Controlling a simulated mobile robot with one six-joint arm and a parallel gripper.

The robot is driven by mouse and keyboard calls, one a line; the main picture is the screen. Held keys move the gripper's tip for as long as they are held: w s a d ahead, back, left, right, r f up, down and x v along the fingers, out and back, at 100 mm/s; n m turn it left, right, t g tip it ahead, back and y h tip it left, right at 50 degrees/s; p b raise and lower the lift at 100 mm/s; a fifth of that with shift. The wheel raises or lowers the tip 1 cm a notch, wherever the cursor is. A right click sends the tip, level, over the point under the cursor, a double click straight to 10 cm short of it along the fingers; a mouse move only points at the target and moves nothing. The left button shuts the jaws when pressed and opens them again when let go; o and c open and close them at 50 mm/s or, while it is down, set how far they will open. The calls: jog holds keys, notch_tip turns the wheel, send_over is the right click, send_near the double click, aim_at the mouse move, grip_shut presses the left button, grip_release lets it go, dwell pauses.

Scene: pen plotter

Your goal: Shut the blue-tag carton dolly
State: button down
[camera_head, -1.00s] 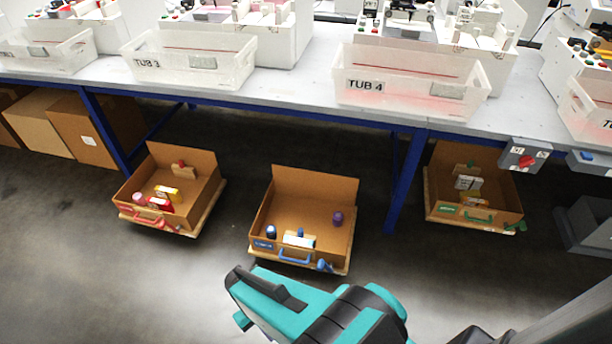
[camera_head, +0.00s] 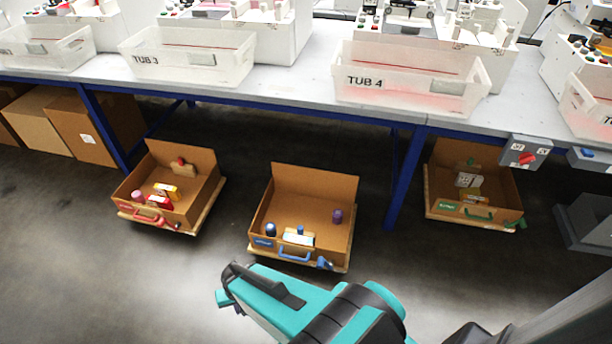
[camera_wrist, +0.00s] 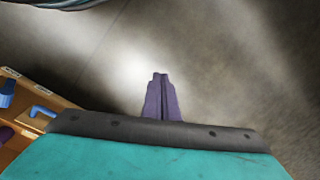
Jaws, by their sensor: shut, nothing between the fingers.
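The blue-tag carton dolly (camera_head: 318,214) stands on the floor in front of the bench in the head view, its carton open at the top with a raised back flap. A blue handle (camera_head: 294,258) and a blue tag (camera_head: 263,242) are on its front. Several small items lie inside. My gripper (camera_wrist: 160,76) is shut and empty over bare floor, apart from the dolly. In the head view my arm is in front of the dolly and the fingertips are hidden.
A red-tag carton dolly (camera_head: 205,206) stands at the left and a green-tag one (camera_head: 511,197) at the right, under the bench. Blue bench legs (camera_head: 404,182) stand between. The floor in front is clear.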

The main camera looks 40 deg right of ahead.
jog(key=w+d+m+t+h+b, duration=0.1)
jog(key=w+d+m+t+b, duration=0.25)
jog(key=w, duration=0.75)
jog(key=w+d+m+t+h+b, duration=0.15)
jog(key=w+d+m+t, duration=0.35)
jog(key=w, duration=0.7)
jog(key=w+d+r+m+t+h+b, duration=0.1)
jog(key=w+d+m+t+h+b, duration=0.15)
jog(key=d, duration=0.45)
jog(key=w+d+r+m+t+h+b, duration=0.1)
jog(key=w+d+m+h+b, duration=0.2)
jog(key=d, duration=0.4)
jog(key=s+d+f+m+g+h+b, duration=0.1)
jog(key=d+m+h+b, duration=0.3)
jog(key=d, duration=1.1)
jog(key=s+d+f+m+g+h+b, duration=0.2)
jog(key=d+m+b, duration=0.4)
jog(key=d+b, duration=0.4)
jog(key=s+d+h, duration=0.1)
jog(key=d+h, duration=0.1)
jog(key=d, duration=0.3)
jog(key=shift+s+m, duration=0.3)
